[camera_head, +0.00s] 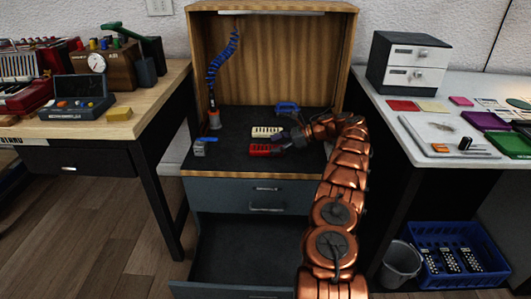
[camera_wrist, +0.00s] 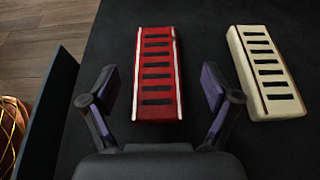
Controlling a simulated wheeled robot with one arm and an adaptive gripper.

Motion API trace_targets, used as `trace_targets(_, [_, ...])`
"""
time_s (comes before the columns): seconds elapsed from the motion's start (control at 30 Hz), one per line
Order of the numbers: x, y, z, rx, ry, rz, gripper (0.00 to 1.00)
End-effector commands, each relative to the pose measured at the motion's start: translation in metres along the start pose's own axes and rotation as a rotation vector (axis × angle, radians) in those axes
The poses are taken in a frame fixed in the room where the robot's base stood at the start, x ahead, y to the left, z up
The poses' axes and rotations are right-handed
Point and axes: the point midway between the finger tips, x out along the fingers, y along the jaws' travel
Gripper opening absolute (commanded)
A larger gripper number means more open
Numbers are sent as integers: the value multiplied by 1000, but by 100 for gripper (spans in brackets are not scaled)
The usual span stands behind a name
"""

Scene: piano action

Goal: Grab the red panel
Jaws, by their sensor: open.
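The red panel (camera_wrist: 157,75) is a flat red bar with a row of dark slots and pale lines along its long edges. It lies on the dark worktop of the cabinet. In the head view the red panel (camera_head: 262,150) is in front of the cream panel (camera_head: 266,132). My gripper (camera_wrist: 160,90) is open, with its two fingers apart on either side of the red panel's near end in the wrist view. I cannot tell how high the fingers are above the worktop. In the head view my gripper (camera_head: 288,141) is at the panel's right end.
A slotted cream panel (camera_wrist: 266,72) lies just right of the red one. A blue clamp-like object (camera_head: 287,107) sits behind, and a small grey-blue device (camera_head: 204,146) stands at the left. The dark worktop (camera_head: 228,165) is otherwise mostly clear. A lower drawer (camera_head: 240,255) stands open.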

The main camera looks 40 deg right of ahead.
Motion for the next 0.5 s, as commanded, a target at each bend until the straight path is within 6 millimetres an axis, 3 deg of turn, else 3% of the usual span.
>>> trace_targets(0.27, [16, 2, 0, -1, -1, 3, 88])
trace_targets(0.5, [46, 4, -1, 0, -1, 2, 88])
